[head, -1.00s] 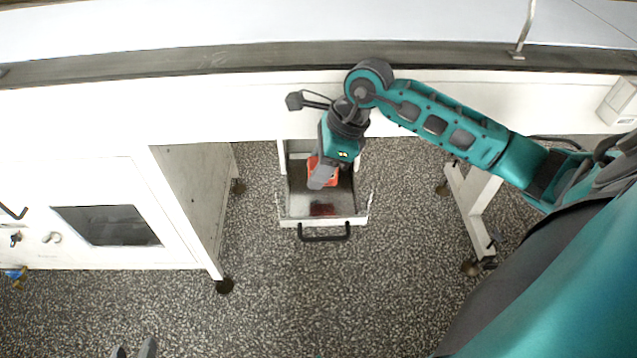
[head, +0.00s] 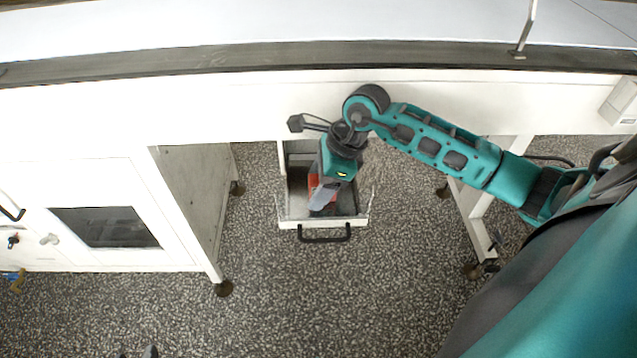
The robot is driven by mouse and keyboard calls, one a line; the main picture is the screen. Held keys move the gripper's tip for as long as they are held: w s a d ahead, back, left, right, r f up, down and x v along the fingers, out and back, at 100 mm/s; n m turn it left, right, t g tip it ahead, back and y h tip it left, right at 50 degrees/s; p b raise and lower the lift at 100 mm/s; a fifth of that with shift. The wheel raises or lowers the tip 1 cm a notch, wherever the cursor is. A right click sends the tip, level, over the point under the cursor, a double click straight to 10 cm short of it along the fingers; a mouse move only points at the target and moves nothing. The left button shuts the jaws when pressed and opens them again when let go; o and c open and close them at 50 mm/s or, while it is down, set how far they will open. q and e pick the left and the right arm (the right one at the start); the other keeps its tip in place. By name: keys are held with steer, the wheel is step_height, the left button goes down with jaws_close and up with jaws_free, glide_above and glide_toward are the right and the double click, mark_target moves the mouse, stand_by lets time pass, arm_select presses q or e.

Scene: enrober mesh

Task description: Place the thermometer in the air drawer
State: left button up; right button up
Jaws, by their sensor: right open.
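The air drawer (head: 294,214) is pulled out below the white bench front, with a black handle on its front. My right gripper (head: 322,202) points down into it and is open. A red-orange thing, likely the thermometer (head: 313,183), shows beside and behind the fingers, within the drawer's outline. The gripper hides most of it, and I cannot tell whether it touches the drawer floor. Only the dark tips of my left gripper (head: 137,354) show at the bottom edge.
A white cabinet (head: 100,180) with a dark window stands at the left. A side panel (head: 193,200) stands left of the drawer and a white leg frame (head: 475,220) to its right. The speckled floor in front is clear.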

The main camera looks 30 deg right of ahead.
steer(key=shift+r, duration=0.2)
steer(key=shift+d+r, duration=0.15)
steer(key=shift+r, duration=0.15)
steer(key=p+v, duration=0.1)
steer(key=v, duration=1)
steer(key=shift+p, duration=0.4)
steer(key=shift+s+r, duration=0.1)
